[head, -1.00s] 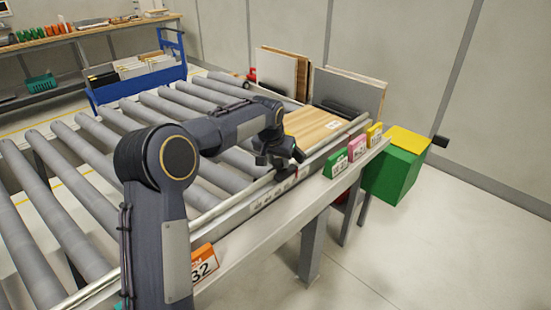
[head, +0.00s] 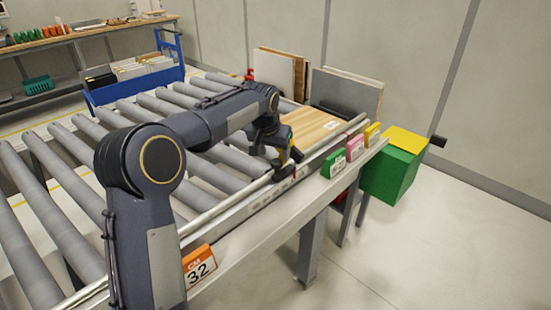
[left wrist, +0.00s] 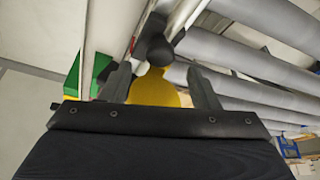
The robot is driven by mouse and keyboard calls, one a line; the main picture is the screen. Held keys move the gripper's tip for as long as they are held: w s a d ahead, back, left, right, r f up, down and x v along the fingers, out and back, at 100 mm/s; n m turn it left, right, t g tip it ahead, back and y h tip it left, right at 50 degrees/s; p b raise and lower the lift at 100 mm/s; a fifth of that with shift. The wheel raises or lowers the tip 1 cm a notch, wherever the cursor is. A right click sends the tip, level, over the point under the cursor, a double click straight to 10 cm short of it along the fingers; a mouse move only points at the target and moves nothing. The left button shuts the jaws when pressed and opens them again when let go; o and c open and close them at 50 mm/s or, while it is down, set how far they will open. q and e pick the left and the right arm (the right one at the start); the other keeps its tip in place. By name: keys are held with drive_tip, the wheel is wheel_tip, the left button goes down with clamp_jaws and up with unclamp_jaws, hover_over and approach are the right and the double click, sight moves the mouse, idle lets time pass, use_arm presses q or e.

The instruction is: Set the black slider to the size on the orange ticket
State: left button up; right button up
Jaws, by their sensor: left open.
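The orange ticket (head: 199,266) stands on the front ledge of the roller table, partly behind my arm, and reads "CM 32". My left gripper (head: 283,160) is over the rail at the table's front edge. It is open. In the left wrist view, a black knob (left wrist: 158,51) and a yellow rounded piece (left wrist: 154,90) show between and beyond the fingers (left wrist: 163,88). The knob appears to be part of the black slider, which the gripper mostly hides in the head view. I cannot tell whether the fingers touch it. My right gripper is not in view.
Green (head: 334,162), pink (head: 355,147) and yellow (head: 372,134) tickets stand along the ledge to the right. A wooden board (head: 312,126) lies beyond the gripper. A green box (head: 392,174) is at the right end. The rollers (head: 60,165) on the left are bare.

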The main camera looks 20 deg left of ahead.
use_arm(q)
drive_tip(key=v, duration=0.3)
drive_tip(key=shift+r, duration=0.2)
drive_tip(key=s+r+h, duration=0.2)
drive_tip(key=s, duration=1.9)
drive_tip(key=s+d+f+n+h, duration=0.1)
drive_tip(key=s+d+f, duration=0.2)
drive_tip(key=s, duration=0.5)
drive_tip(key=s+d+f+t, duration=0.1)
drive_tip(key=s+d+f, duration=0.2)
drive_tip(key=s, duration=0.6)
wheel_tip(320, 180, down, 3)
drive_tip(key=shift+d+r+n+h, duration=0.15)
drive_tip(key=shift+d+n+h, duration=0.25)
